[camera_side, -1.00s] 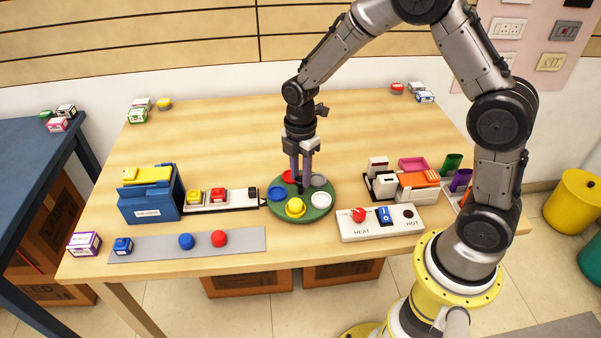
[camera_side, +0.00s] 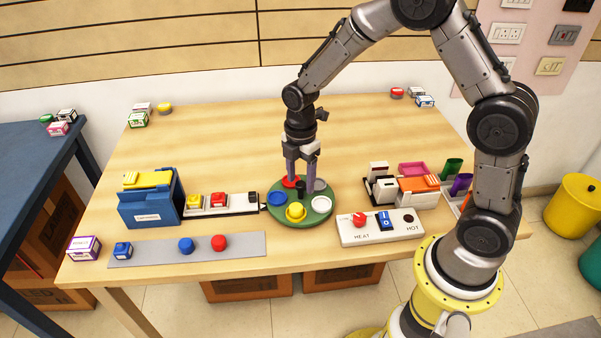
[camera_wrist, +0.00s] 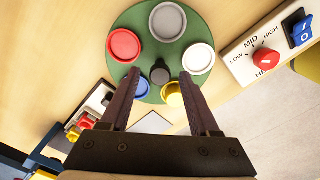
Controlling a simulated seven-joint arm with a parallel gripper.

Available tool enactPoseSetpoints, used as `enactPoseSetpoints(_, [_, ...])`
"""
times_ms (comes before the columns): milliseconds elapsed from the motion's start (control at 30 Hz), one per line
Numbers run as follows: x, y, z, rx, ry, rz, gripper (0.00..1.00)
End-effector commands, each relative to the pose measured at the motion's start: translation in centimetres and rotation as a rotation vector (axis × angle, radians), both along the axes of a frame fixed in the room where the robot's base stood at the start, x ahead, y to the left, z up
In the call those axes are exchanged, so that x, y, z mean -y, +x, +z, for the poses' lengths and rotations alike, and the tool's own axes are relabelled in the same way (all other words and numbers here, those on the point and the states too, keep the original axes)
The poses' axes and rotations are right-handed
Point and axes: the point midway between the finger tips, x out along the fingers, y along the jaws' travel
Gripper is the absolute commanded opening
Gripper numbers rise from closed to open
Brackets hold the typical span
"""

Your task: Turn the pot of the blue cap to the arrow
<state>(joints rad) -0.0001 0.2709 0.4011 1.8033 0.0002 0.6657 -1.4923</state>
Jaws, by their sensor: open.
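A round green turntable (camera_side: 304,222) carries a blue-capped pot (camera_side: 277,198), a red one (camera_side: 291,181), a yellow one (camera_side: 296,212), a white one (camera_side: 321,205) and a grey one (camera_side: 319,185). A black knob (camera_wrist: 160,72) stands at its centre. My gripper (camera_wrist: 159,75) is open above the turntable, its fingers on either side of the knob with gaps showing. In the wrist view the left finger partly hides the blue pot (camera_wrist: 143,89). A small dark pointed mark (camera_side: 263,207) lies at the turntable's left edge; I cannot tell clearly whether it is the arrow.
A white strip with yellow, red and black blocks (camera_side: 220,201) and a blue box (camera_side: 150,205) stand left. The white HEAT panel (camera_side: 382,227) is close on the right, with a bin group (camera_side: 400,188) behind it. The table's back middle (camera_side: 230,130) is clear.

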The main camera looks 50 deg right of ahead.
Motion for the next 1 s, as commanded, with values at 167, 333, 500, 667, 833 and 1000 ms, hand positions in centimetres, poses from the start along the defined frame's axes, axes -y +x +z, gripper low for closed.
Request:
enactPoseSetpoints(167, [0.0, 0.1, 1.4, 0.004, 0.000, 0.000, 0.62])
enactPoseSetpoints(333, [0.0, 0.2, 4.6, 0.007, 0.000, 0.000, 0.62])
enactPoseSetpoints(500, [0.0, 0.1, 8.4, 0.007, 0.000, 0.000, 0.62])
enactPoseSetpoints(667, [0.0, 0.1, 11.3, 0.004, 0.000, 0.000, 0.62])
enactPoseSetpoints(833, [0.0, 0.1, 13.2, 0.003, 0.000, 0.000, 0.62])
enactPoseSetpoints(1000, [0.0, 0.0, 13.8, 0.000, 0.000, 0.000, 0.62])
